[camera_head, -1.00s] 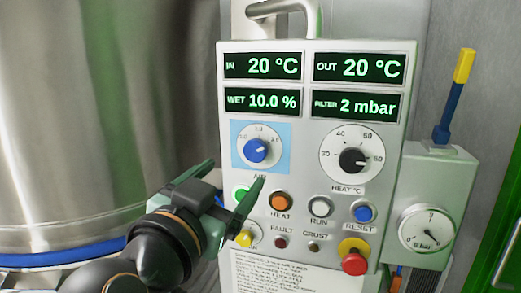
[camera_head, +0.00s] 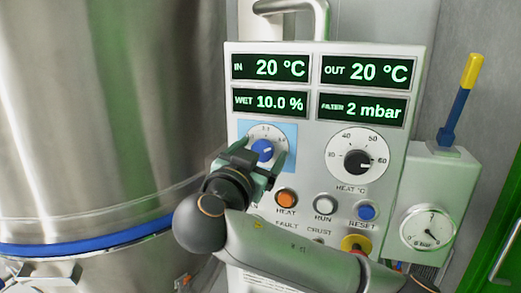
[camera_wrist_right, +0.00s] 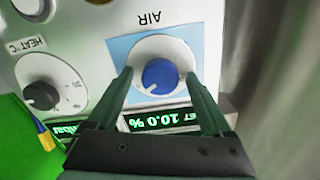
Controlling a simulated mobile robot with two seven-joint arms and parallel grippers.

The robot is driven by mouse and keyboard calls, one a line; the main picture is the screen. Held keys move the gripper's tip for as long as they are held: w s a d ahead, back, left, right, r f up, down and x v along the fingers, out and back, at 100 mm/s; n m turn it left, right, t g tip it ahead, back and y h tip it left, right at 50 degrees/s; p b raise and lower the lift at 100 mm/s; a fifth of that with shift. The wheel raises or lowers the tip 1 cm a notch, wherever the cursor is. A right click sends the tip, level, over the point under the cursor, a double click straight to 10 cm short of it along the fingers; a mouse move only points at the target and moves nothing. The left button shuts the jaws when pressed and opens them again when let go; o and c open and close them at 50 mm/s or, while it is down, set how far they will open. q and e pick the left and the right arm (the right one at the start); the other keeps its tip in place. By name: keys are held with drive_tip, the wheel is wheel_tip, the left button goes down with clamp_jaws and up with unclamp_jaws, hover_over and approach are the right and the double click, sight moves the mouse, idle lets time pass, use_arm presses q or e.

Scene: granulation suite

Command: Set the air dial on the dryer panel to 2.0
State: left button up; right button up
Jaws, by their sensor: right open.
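The dryer panel (camera_head: 312,132) is a pale grey box with four green readouts. The air dial (camera_head: 262,149) is a blue knob on a white disc over a light blue square at the panel's left; the lower part of its scale is hidden by my gripper. In the right wrist view the blue air dial (camera_wrist_right: 159,75) appears upside down, between the fingers. My right gripper (camera_head: 256,162) is open, one finger on each side of the knob; I cannot tell whether they touch it. The right wrist view shows its fingers (camera_wrist_right: 160,90) apart. My left gripper is not in view.
The black heat dial (camera_head: 357,162) is right of the air dial. Below are an orange HEAT button (camera_head: 286,198), a RUN button (camera_head: 325,205), a blue RESET button (camera_head: 366,212) and a yellow-ringed stop button (camera_head: 356,244). A steel vessel (camera_head: 110,110) stands left, a gauge (camera_head: 427,228) right.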

clamp_jaws()
drive_tip(key=shift+f+b, duration=0.2)
drive_tip(key=shift+b, duration=0.3)
drive_tip(key=n+b, duration=0.3)
drive_tip(key=n, duration=0.3)
drive_tip(key=shift+r, duration=0.15)
drive_tip(key=n+p, duration=0.1)
drive_tip(key=n, duration=0.4)
drive_tip(key=shift+a+n+p, duration=0.1)
drive_tip(key=shift+n+p, duration=0.2)
idle(0.5)
